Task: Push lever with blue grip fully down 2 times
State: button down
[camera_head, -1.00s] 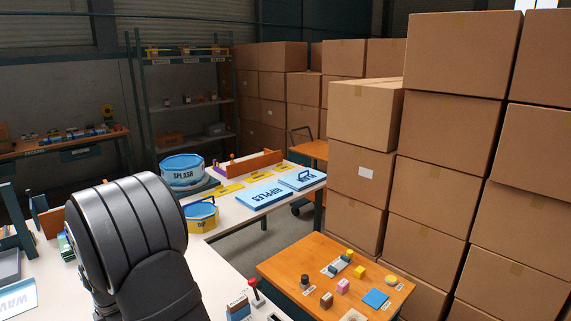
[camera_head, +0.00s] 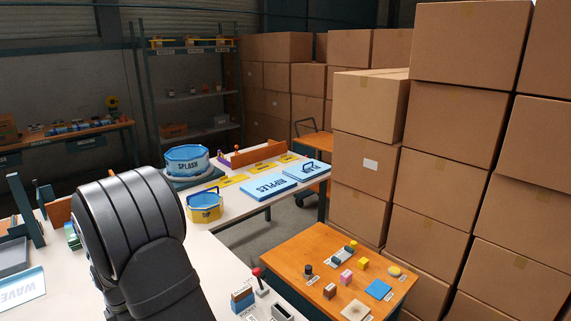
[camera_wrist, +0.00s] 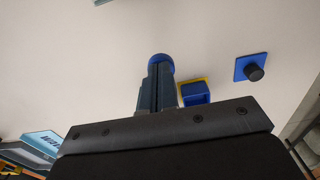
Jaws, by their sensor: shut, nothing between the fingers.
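In the wrist view, my gripper (camera_wrist: 160,78) points away with its dark fingers closed together. A round blue piece (camera_wrist: 160,60), which looks like the blue grip, shows right at the fingertips. I cannot tell whether the fingers touch it, and the lever's shaft is hidden behind them. In the head view my own arm fills the lower left, and neither the gripper nor the blue grip shows there.
A blue block with a yellow edge (camera_wrist: 197,92) and a blue plate with a black knob (camera_wrist: 250,68) lie right of the fingers. In the head view, a red-knobbed lever (camera_head: 258,272) stands near an orange table (camera_head: 300,250). Stacked cartons (camera_head: 440,190) fill the right.

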jog(key=shift+f, duration=1.3)
jog(key=shift+r, duration=4.25)
notch_tip(320, 180, up, 5)
jog(key=shift+f, duration=3.05)
